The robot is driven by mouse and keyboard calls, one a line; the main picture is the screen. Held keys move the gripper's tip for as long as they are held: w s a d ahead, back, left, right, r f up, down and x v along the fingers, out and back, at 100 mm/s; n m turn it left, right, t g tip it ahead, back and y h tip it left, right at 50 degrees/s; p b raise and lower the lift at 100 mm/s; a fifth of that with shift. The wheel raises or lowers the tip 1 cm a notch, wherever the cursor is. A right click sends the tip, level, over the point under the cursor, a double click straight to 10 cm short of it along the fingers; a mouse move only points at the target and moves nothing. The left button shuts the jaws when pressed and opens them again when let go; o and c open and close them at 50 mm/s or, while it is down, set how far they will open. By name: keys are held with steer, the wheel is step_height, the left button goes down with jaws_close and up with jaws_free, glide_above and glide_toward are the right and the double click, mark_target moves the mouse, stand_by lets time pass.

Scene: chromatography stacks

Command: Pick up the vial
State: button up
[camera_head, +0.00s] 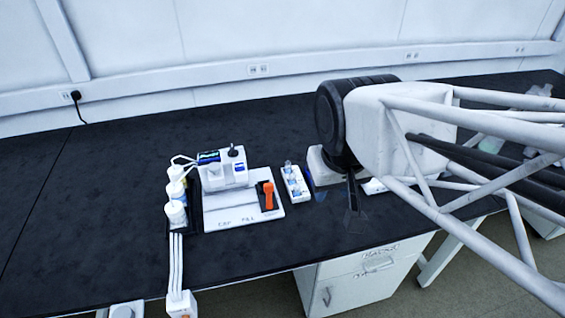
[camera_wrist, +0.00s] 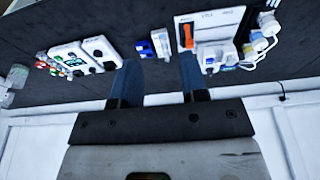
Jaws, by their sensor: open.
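A small white rack (camera_head: 296,193) stands on the black bench, with small clear and bluish vials (camera_head: 290,170) at its far end and middle. They are too small to tell apart. In the wrist view the rack (camera_wrist: 160,42) shows beyond the fingers, at the top middle. My gripper (camera_head: 354,212) is to the right of the rack in the head view, above the bench near its front edge. In the wrist view my gripper (camera_wrist: 159,72) has its two dark fingers apart with nothing between them.
A white machine (camera_head: 225,172) on a white board (camera_head: 220,218) with an orange-handled tool (camera_head: 268,195) stands left of the rack. In the wrist view, white trays (camera_wrist: 70,55) with several coloured caps lie left. The bench's far left is clear.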

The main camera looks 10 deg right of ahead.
steer(key=n+g, duration=0.3)
steer(key=n, duration=2)
glide_above(297, 185)
steer(key=f, duration=2.3)
steer(key=shift+s+a+f, duration=0.1)
steer(key=shift+s+f, duration=0.2)
steer(key=shift+f, duration=0.1)
steer(key=shift+w+f, duration=0.3)
steer(key=shift+f, duration=0.25)
steer(key=shift+f, duration=0.1)
steer(key=shift+f, duration=1.2)
